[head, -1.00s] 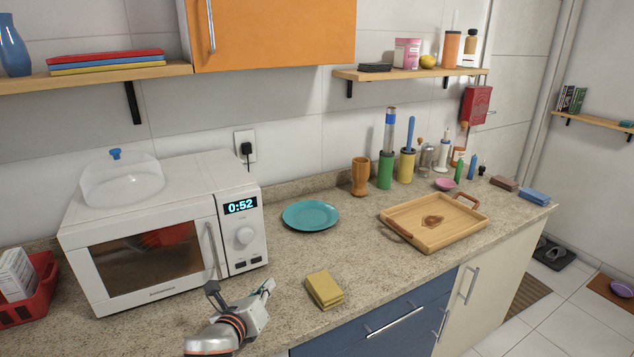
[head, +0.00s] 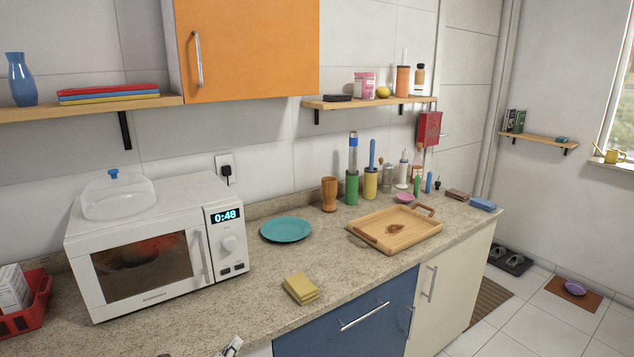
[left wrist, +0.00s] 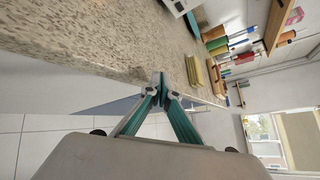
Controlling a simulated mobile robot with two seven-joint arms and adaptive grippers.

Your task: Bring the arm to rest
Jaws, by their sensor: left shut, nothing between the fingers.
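My left gripper (head: 231,347) barely shows at the bottom edge of the head view, in front of the counter (head: 180,318). In the left wrist view its two fingers (left wrist: 159,82) meet at the tips with nothing between them, close to the counter's edge. The rest of the left arm is out of the head view. My right gripper is not in view.
A white microwave (head: 150,245) with a clear dome on top stands on the counter. Yellow sponges (head: 300,288), a teal plate (head: 286,229) and a wooden tray (head: 400,236) lie to its right. Blue drawers (head: 350,318) are below.

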